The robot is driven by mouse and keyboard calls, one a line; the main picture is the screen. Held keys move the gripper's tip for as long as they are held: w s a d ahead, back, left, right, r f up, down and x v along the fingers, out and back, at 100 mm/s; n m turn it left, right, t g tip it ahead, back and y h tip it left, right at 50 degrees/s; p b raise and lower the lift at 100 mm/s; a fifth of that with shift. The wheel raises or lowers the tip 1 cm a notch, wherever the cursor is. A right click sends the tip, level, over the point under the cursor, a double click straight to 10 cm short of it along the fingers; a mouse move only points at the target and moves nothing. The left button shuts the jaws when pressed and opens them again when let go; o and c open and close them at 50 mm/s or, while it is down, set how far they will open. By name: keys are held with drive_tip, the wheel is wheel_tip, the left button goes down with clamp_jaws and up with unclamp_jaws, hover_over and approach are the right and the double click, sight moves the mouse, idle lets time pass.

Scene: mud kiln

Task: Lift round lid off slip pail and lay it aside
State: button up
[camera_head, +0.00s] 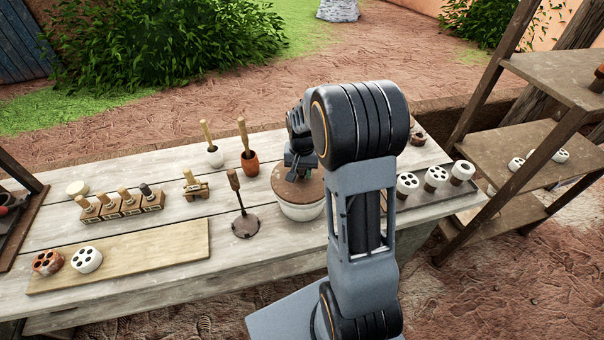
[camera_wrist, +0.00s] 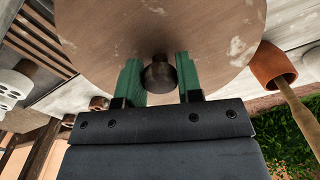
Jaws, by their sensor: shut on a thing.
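The round brown wooden lid (camera_head: 291,193) is on top of the pale slip pail (camera_head: 302,212) on the bench. I see no clear gap between lid and pail rim, though my arm hides part of the right side. In the wrist view the lid (camera_wrist: 110,35) fills the upper middle, and its dark round knob (camera_wrist: 158,75) is between my gripper's green fingers (camera_wrist: 160,72). My gripper (camera_head: 300,172) is shut on the knob, over the lid. The pail is hidden behind the lid in the wrist view.
A dark stand with an upright handle (camera_head: 245,226) is close left of the pail. An orange pot (camera_head: 250,163) and a white pot (camera_head: 215,157), each with a handle, stand behind. A pale board (camera_head: 150,250) at front left has bare room. Shelves (camera_head: 545,150) rise at right.

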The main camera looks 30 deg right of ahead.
drive_tip(key=shift+r, duration=0.6)
drive_tip(key=s+a+r+b, duration=0.2)
drive_tip(key=a+r, duration=0.9)
drive_tip(key=a, duration=0.3)
drive_tip(key=shift+r, duration=0.4)
drive_tip(key=shift+d, duration=0.1)
drive_tip(key=shift+o, duration=1.2)
drive_tip(key=shift+c, duration=1.1)
drive_tip(key=shift+r, duration=0.1)
